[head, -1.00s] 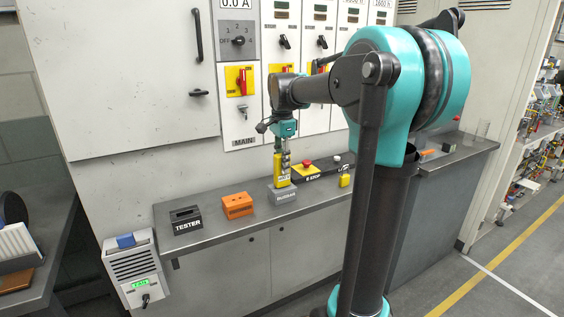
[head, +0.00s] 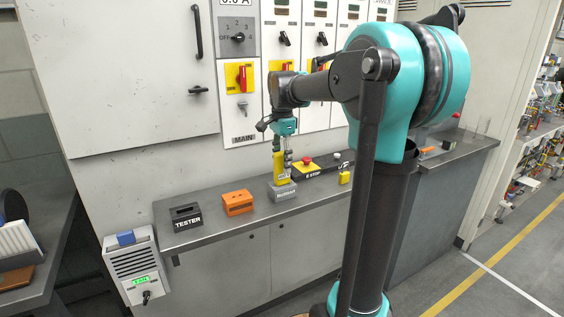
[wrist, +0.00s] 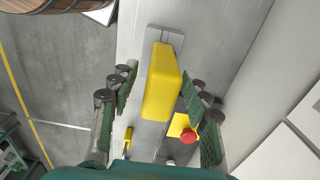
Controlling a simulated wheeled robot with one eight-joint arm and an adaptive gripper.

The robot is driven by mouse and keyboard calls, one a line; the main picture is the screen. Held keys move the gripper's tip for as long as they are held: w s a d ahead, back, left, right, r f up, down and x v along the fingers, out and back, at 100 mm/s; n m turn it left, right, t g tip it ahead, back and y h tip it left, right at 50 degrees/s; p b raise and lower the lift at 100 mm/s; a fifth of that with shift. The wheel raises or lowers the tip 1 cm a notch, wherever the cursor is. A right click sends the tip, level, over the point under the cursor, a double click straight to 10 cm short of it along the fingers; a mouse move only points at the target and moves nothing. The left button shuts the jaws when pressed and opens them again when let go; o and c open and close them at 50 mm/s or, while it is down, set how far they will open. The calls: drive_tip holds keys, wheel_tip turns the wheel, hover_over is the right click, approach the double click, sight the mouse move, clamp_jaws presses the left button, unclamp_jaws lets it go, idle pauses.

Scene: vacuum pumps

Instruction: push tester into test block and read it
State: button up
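The yellow tester (head: 279,170) stands upright in the grey test block (head: 283,190) on the bench. My gripper (head: 284,160) is above and around the upper part of the tester, pointing down. In the wrist view the tester (wrist: 162,85) lies between the two fingers, with a gap on each side, so my gripper (wrist: 166,97) is open. The grey test block (wrist: 168,36) shows behind the tester there. The tester's display cannot be read in either view. The black holder marked TESTER (head: 187,221) stands empty at the bench's left end.
An orange block (head: 237,203) sits left of the test block. The red emergency stop button (head: 306,160) on its yellow box and a small yellow item (head: 345,178) are to the right. The switch panel (head: 238,75) rises behind the bench. Bench top between these is clear.

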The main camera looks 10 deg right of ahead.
wheel_tip(320, 180, up, 12)
idle(0.8)
idle(0.5)
